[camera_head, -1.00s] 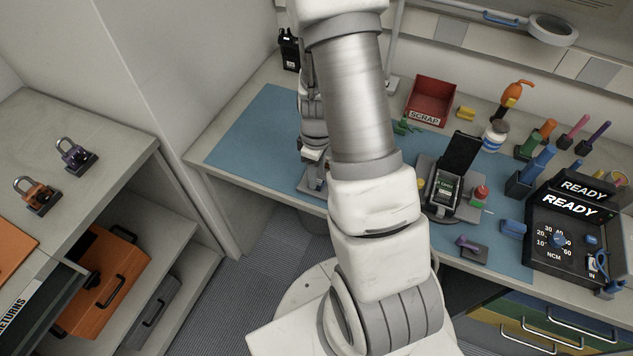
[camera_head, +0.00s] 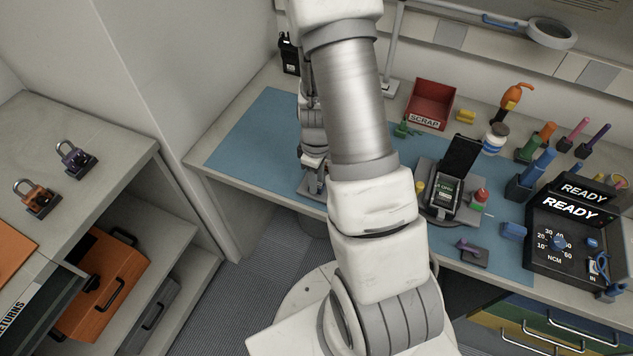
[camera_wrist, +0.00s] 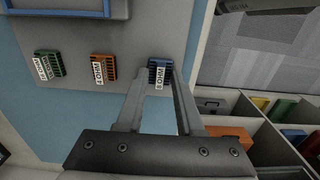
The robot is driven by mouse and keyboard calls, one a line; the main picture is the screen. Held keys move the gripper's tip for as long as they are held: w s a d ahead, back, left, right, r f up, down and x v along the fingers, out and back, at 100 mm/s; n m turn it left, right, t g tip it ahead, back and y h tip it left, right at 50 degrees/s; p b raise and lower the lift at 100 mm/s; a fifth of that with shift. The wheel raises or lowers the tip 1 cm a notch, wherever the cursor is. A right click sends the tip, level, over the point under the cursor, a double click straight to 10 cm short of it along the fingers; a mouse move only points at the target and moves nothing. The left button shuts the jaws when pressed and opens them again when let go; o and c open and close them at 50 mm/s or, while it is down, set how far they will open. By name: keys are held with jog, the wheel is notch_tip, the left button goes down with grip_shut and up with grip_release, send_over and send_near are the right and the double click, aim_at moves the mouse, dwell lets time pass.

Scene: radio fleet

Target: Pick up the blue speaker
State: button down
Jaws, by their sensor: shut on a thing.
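The blue speaker (camera_wrist: 159,75) is a small ribbed block with a white "OHM" label. In the wrist view it sits between the tips of my gripper (camera_wrist: 161,80), whose two fingers close on its sides. Whether it touches the grey plate (camera_wrist: 110,25) beneath or is just above it, I cannot tell. In the head view my gripper is mostly hidden by my own arm, over the blue mat (camera_head: 250,130), and the speaker cannot be made out there.
An orange speaker (camera_wrist: 103,68) and a green speaker (camera_wrist: 48,64) lie in a row to the left on the plate. A divided bin (camera_wrist: 240,118) is beyond the bench edge. A red scrap bin (camera_head: 432,101) and a phone fixture (camera_head: 440,195) stand right of my arm.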

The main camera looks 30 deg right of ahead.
jog(key=shift+r, duration=0.15)
jog(key=shift+r, duration=0.55)
notch_tip(320, 180, up, 2)
jog(key=shift+r, duration=0.25)
jog(key=s+d+r, duration=0.7)
jog(key=s, duration=0.1)
jog(key=shift+s+d+b, duration=0.3)
jog(key=shift+s+d, duration=0.1)
jog(key=shift+r, duration=0.15)
notch_tip(320, 180, up, 4)
jog(key=p, duration=0.2)
jog(key=shift+p, duration=0.4)
